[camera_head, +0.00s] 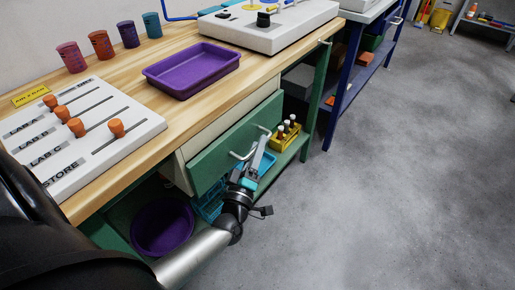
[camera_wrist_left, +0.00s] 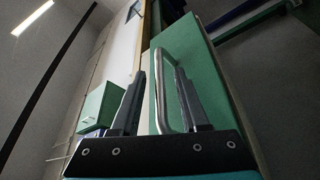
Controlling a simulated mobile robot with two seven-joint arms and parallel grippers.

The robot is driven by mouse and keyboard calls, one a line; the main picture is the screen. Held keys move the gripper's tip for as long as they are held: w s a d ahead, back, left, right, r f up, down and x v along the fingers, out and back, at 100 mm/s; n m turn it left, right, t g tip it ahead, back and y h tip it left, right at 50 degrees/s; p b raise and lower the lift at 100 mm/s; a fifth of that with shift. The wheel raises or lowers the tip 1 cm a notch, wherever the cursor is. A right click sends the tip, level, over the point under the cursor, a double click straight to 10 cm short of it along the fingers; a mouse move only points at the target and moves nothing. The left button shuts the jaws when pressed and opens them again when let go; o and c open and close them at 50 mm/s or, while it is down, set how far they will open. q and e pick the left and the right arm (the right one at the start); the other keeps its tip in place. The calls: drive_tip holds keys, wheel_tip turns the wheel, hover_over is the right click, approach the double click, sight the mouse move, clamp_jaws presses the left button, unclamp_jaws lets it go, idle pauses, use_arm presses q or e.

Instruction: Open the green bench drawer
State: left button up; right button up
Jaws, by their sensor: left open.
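The green bench drawer (camera_head: 215,160) is under the wooden bench top in the head view; whether it is fully closed is hard to tell. Its green front also shows in the left wrist view (camera_wrist_left: 206,75). Its silver bar handle (camera_wrist_left: 163,60) stands out from the front and also shows in the head view (camera_head: 240,156). My left gripper (camera_head: 257,153) is at the handle. In the left wrist view the open gripper (camera_wrist_left: 160,76) has one finger on each side of the bar, with no clear grip on it. My right gripper is out of view.
On the bench (camera_head: 165,109) are a purple tray (camera_head: 190,73), a slider board (camera_head: 85,130) and several coloured cups. Below are a purple bowl (camera_head: 162,230) and a yellow rack (camera_head: 285,137) with white-capped items. The grey floor (camera_head: 390,170) to the right is clear.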

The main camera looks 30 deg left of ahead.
use_arm(q)
drive_tip(key=shift+w+a, duration=0.1)
drive_tip(key=shift+w, duration=0.15)
clamp_jaws()
idle(1.4)
